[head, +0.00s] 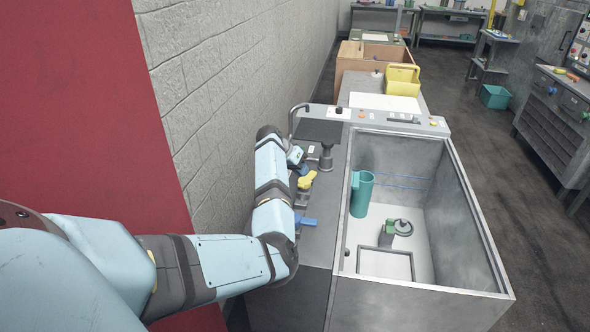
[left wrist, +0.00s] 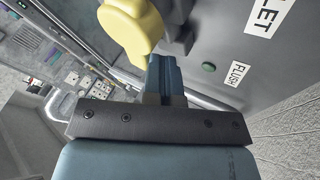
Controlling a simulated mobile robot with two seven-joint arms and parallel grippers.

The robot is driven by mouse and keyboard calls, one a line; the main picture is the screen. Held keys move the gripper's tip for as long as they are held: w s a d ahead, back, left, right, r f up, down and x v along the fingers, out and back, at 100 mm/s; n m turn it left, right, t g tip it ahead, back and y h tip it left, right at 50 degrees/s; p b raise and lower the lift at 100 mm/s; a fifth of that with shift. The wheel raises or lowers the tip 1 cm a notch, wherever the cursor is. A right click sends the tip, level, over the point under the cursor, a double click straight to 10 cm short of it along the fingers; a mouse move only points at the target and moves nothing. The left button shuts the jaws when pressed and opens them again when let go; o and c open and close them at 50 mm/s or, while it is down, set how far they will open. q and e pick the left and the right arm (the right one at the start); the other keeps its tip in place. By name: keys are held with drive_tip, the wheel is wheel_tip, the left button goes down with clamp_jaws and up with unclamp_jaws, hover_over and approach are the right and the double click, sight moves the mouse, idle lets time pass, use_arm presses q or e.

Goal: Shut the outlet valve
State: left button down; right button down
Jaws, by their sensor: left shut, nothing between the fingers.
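A yellow valve handle (head: 307,180) is on the dark counter left of the sink basin. It also shows large at the top of the left wrist view (left wrist: 130,27), on a dark grey stem. A label ending in "LET" (left wrist: 265,12) is to the right of it; its first letters are cut off. A blue handle (head: 306,221) is nearer to me on the same counter. My left gripper (head: 298,158) is beside the yellow handle, on its far side in the head view. Its blue fingers (left wrist: 165,72) are shut and empty, close to the handle; contact cannot be told.
A green button (left wrist: 208,66) and a "FLUSH" label (left wrist: 237,74) are near the fingers. A dark post (head: 326,157) stands beside the gripper. The deep grey basin (head: 470,215) holds a teal cylinder (head: 361,195). A block wall (head: 235,90) bounds the left.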

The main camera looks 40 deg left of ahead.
sight(315, 174)
use_arm(q)
drive_tip(key=shift+w+d+r, duration=0.15)
drive_tip(key=shift+w+d, duration=0.05)
drive_tip(key=shift+w+d+m+p, duration=0.1)
drive_tip(key=shift+w+m+p, duration=0.1)
drive_tip(key=shift+m+p, duration=0.25)
drive_tip(key=shift+w+d+f+m+g+h+p, duration=0.1)
drive_tip(key=shift+w+d+m+g+h+p, duration=0.15)
drive_tip(key=shift+m, duration=0.2)
drive_tip(key=shift+d+f+m+g+h+p, duration=0.1)
drive_tip(key=shift+m+g+h+p, duration=0.05)
drive_tip(key=shift+m+g+h, duration=0.25)
drive_tip(key=shift+w+d+m+g+h+p, duration=0.15)
drive_tip(key=shift+d+m+g+h+p, duration=0.2)
drive_tip(key=shift+m, duration=0.65)
drive_tip(key=shift+w+d+p, duration=0.15)
drive_tip(key=shift+d+p, duration=0.8)
drive_tip(key=shift+d, duration=0.05)
drive_tip(key=shift+d+m+g+p, duration=0.35)
drive_tip(key=shift+m+g, duration=0.25)
drive_tip(key=shift+m, duration=0.2)
drive_tip(key=shift+d, duration=0.3)
